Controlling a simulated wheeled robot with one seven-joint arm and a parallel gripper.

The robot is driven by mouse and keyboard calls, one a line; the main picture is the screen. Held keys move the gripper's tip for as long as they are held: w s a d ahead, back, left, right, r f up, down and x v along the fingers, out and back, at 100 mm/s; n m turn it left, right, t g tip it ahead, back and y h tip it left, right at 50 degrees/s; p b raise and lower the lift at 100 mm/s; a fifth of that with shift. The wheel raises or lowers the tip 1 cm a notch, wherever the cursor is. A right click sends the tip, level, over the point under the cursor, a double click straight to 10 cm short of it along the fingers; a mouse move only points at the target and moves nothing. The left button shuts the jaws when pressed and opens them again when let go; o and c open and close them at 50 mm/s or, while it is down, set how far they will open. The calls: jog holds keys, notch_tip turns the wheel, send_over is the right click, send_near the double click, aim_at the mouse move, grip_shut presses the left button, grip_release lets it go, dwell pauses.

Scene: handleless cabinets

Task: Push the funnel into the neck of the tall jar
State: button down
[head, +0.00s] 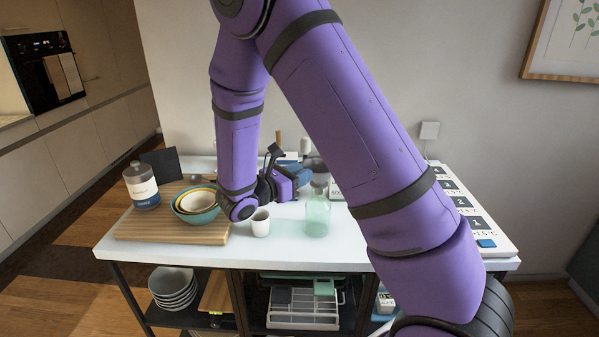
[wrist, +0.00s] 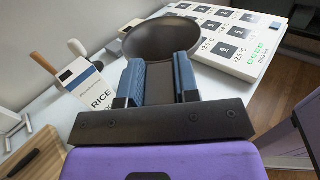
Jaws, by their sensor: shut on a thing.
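The tall jar (head: 317,215) is pale green see-through glass and stands upright on the white counter in the head view. My gripper (head: 303,180) is at the left of the jar's neck, with blue fingers pointing right. In the wrist view my gripper (wrist: 159,80) is shut on the dark grey funnel (wrist: 160,38), whose wide round part shows beyond the fingertips. In the head view the funnel (head: 319,168) shows partly, just above the jar's neck. I cannot tell whether its spout is in the neck. The jar does not show in the wrist view.
A white cup (head: 260,223) stands left of the jar. Nested bowls (head: 197,206) and a labelled canister (head: 142,186) are on a wooden board (head: 172,228) at the left. A rice box (wrist: 88,84) stands behind. A white panel with numbered squares (wrist: 240,68) lies at the right.

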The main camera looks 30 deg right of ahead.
jog(key=shift+f, duration=0.75)
jog(key=c, duration=0.8)
grip_release()
jog(key=a, duration=0.3)
jog(key=s+a, duration=0.1)
jog(key=a, duration=0.6)
jog(key=shift+s+a, duration=0.25)
jog(key=shift+a, duration=0.1)
